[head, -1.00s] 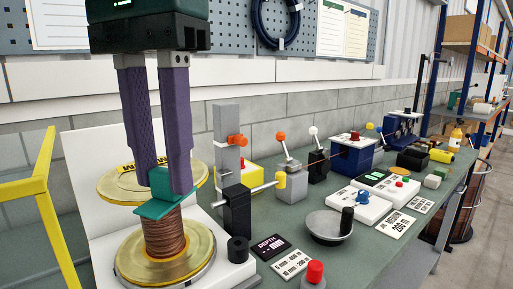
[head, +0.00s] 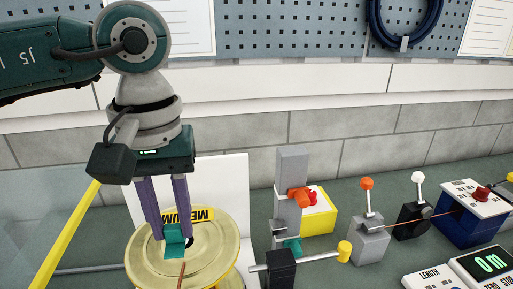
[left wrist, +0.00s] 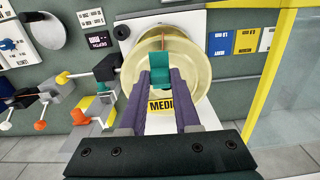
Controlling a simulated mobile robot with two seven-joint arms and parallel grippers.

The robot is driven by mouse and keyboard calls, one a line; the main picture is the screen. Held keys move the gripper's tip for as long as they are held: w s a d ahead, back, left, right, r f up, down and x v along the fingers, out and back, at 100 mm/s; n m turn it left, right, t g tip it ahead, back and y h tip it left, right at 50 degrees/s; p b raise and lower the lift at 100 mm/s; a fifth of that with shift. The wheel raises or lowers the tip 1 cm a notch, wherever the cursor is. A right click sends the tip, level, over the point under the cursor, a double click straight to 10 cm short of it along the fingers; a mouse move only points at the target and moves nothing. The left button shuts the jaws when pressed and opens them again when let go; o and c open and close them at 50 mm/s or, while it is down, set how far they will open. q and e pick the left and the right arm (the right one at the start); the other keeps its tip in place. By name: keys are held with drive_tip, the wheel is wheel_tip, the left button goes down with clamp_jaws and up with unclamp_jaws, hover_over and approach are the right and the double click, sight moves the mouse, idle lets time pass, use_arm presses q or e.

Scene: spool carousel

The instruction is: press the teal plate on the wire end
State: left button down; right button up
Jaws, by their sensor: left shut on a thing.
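A small teal plate (head: 175,241) is between the fingertips of my left gripper (head: 172,228), which is shut on it. It also shows in the left wrist view (left wrist: 159,72). Gripper and plate are in front of a gold spool flange (head: 215,258) with a yellow MEDIUM label. A thin copper wire (head: 182,273) emerges from beneath the plate and lies across the flange; it also shows in the left wrist view (left wrist: 163,42). Its end, and whether the plate touches the flange, cannot be made out. My right gripper is not in view.
Right of the spool stand a black block (head: 281,270) with a yellow-tipped rod, a grey post (head: 291,180) with an orange knob, and lever blocks (head: 370,242). A yellow rail (head: 62,240) rises at left. A white panel (head: 225,178) stands behind.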

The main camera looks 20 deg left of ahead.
sight(171, 240)
use_arm(q)
drive_tip(key=shift+s+a+f, duration=0.1)
drive_tip(key=shift+a, duration=0.2)
wheel_tip(171, 240, down, 5)
drive_tip(key=b, duration=0.3)
drive_tip(key=shift+f, duration=0.1)
drive_tip(key=shift+f+b, duration=0.65)
drive_tip(key=shift+b, duration=0.2)
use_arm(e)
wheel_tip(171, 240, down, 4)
use_arm(q)
drive_tip(key=shift+b, duration=0.5)
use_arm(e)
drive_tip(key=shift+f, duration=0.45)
use_arm(q)
drive_tip(key=shift+f+b, duration=0.2)
drive_tip(key=shift+b, duration=0.55)
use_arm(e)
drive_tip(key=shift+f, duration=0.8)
use_arm(q)
drive_tip(key=c, duration=0.5)
unclamp_jaws()
drive_tip(key=shift+c, duration=0.2)
drive_tip(key=shift+o, duration=0.3)
